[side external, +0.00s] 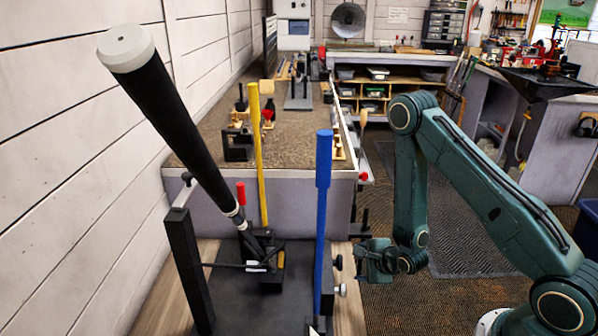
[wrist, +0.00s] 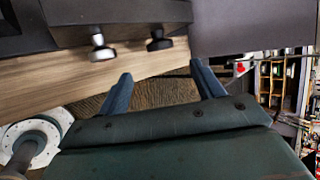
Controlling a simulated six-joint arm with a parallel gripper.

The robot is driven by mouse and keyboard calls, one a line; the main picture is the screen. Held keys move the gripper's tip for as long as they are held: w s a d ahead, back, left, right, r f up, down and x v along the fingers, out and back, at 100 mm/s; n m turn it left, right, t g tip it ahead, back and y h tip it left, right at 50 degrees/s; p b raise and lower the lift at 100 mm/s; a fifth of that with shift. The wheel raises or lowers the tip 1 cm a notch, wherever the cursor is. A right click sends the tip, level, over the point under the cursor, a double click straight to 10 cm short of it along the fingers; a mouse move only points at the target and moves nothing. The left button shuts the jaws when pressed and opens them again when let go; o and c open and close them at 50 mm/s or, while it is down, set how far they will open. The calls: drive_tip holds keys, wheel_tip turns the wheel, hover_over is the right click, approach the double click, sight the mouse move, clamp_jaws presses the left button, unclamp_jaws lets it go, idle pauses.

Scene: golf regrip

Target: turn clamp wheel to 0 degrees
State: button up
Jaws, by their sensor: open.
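Two small knobs stick out from the side of the dark clamp stand. The black knob (side external: 338,262) sits above the silver knob (side external: 341,289) in the side view. In the wrist view, the silver knob (wrist: 101,48) is on the left and the black knob (wrist: 158,40) on the right. I cannot tell for sure which is the clamp wheel, nor read its angle. My gripper (side external: 361,261) is just right of the knobs. In the wrist view, my gripper (wrist: 161,78) has its blue fingers apart, with nothing between them. The knobs lie beyond the fingertips.
A golf club with a thick black grip (side external: 170,120) leans up to the left in the stand. A blue post (side external: 322,190) and a yellow shaft (side external: 257,150) stand upright nearby. A workbench (side external: 290,115) with tools lies behind. The floor (side external: 400,305) right of the stand is open.

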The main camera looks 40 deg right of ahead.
drive_tip(key=shift+v, duration=1.55)
drive_tip(key=m+g+y, duration=0.2)
drive_tip(key=g+y, duration=0.1)
drive_tip(key=y, duration=0.5)
approach(337, 263)
drive_tip(key=s+d+r, duration=0.1)
drive_tip(key=s+d, duration=0.1)
drive_tip(key=d, duration=0.2)
drive_tip(key=shift+s+d+r+y, duration=0.25)
drive_tip(key=shift+r+y, duration=0.05)
drive_tip(key=shift+r, duration=0.3)
drive_tip(key=shift+a+f, duration=0.1)
drive_tip(key=x, duration=1.3)
drive_tip(key=shift+w+a+f, duration=0.15)
drive_tip(key=shift+w+f, duration=0.05)
drive_tip(key=shift+w, duration=0.1)
